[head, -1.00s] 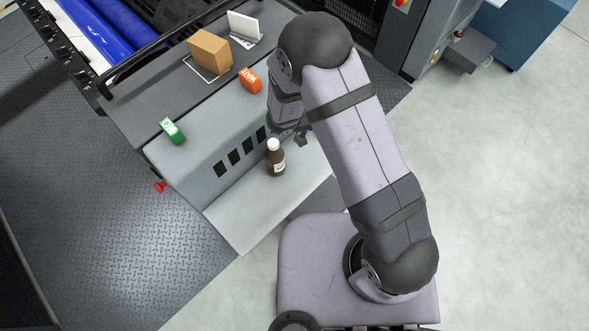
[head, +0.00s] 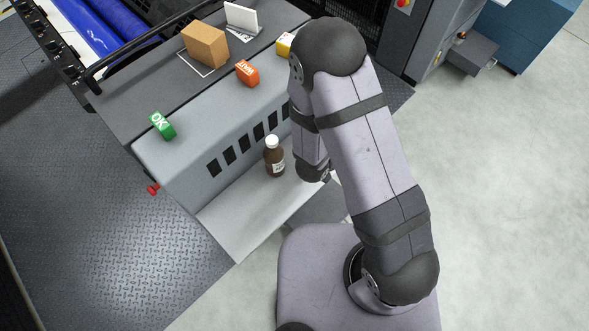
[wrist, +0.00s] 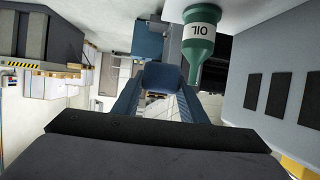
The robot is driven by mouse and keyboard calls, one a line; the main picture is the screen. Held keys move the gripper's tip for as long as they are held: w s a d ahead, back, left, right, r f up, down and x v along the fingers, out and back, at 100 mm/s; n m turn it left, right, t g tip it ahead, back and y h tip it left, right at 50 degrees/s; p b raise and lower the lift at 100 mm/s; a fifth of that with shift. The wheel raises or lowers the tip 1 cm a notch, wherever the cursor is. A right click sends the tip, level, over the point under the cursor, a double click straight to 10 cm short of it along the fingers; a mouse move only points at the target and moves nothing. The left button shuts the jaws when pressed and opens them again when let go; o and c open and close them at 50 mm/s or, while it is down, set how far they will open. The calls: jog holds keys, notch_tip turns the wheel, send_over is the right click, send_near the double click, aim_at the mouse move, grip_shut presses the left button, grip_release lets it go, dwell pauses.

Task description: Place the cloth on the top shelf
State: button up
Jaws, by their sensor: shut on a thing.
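In the wrist view, my gripper (wrist: 160,98) has its two fingers on either side of a small blue piece (wrist: 162,76), which looks like the cloth, shut on it. In the head view my arm hides the fingers and the cloth; only the wrist end shows, low beside the pale lower ledge (head: 237,220). The machine's shelf-like levels are this ledge, the grey housing above it and the dark top deck (head: 150,88). I cannot tell which is called the top shelf.
A brown bottle (head: 274,160) stands on the ledge. A green OIL bottle (wrist: 200,40) appears inverted near my fingers. Green OK block (head: 162,126), orange block (head: 247,73), yellow block (head: 285,43), cardboard box (head: 205,45) and white stand (head: 243,18) occupy the upper levels.

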jog(key=w+a+r+n+t+y+p, duration=0.1)
jog(key=w+a+n+t+y, duration=0.1)
jog(key=w+a+n+y, duration=0.3)
jog(key=n+g+y+b, duration=0.2)
jog(key=n+g+y, duration=0.1)
jog(key=n+y, duration=1)
send_over(294, 170)
jog(key=w+d, duration=0.2)
jog(key=d, duration=0.2)
notch_tip(294, 170, down, 2)
jog(key=shift+m+y, duration=0.3)
jog(key=shift+s+f+b, duration=0.1)
jog(key=shift+f+b, duration=0.45)
jog(key=shift+f, duration=2.65)
jog(key=shift+f, duration=1.85)
jog(key=shift+f, duration=0.1)
